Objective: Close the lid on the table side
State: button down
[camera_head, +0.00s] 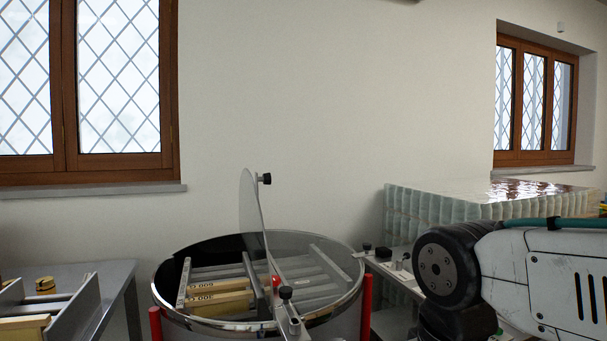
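The tank's left half, on the side of the grey table (108,280), is open and shows wooden frames (222,302) inside. The right half looks greyer, perhaps under another clear lid; I cannot tell for sure. My arm enters at the right; my gripper is out of view.
A stack of wrapped glass jars (425,207) is behind at right. A metal rack (75,308) is at lower left. Two windows are in the back wall.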

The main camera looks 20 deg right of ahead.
aim_at(255, 215)
jog(key=z, duration=0.05)
jog(key=i, duration=1)
